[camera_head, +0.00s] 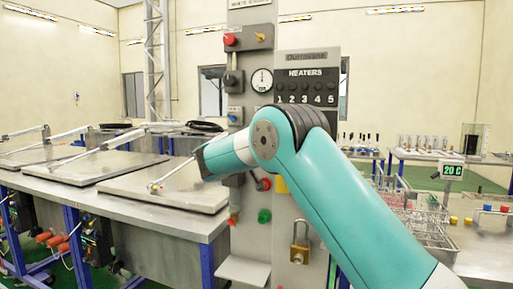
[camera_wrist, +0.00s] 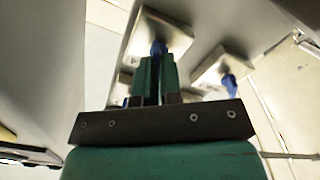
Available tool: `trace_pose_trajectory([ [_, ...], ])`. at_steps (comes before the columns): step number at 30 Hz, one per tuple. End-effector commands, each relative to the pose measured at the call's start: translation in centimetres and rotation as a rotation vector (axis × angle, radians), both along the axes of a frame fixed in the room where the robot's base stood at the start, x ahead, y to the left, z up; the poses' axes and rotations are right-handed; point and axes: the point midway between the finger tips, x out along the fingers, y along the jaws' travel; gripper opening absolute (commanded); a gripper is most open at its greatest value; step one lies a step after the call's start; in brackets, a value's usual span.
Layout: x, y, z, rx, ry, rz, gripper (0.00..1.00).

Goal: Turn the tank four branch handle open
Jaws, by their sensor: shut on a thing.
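In the wrist view, a blue handle (camera_wrist: 159,46) sticks out from a pale metal plate (camera_wrist: 172,32). My gripper (camera_wrist: 155,62), with green fingers, is shut on this handle; only the handle's upper end shows above the fingers. A second blue handle (camera_wrist: 229,84) stands apart to the right on its own pale plate (camera_wrist: 218,66). No label shows which handle is tank four's. In the head view my teal arm crosses in front of the grey panel, and the gripper's fingers and the held handle are hidden there.
Lidded tanks (camera_head: 170,198) line the left. Wire baskets (camera_head: 412,213) and a bench are at the right. A third plate sits close left of my fingers.

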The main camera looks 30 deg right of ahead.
Motion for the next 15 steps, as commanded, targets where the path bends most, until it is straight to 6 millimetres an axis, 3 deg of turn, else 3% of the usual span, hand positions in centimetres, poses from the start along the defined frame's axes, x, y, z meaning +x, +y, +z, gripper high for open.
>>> trace_pose_trajectory([
  [15,0.06,0.08,-0.17,-0.103,0.134,0.0,0.0],
])
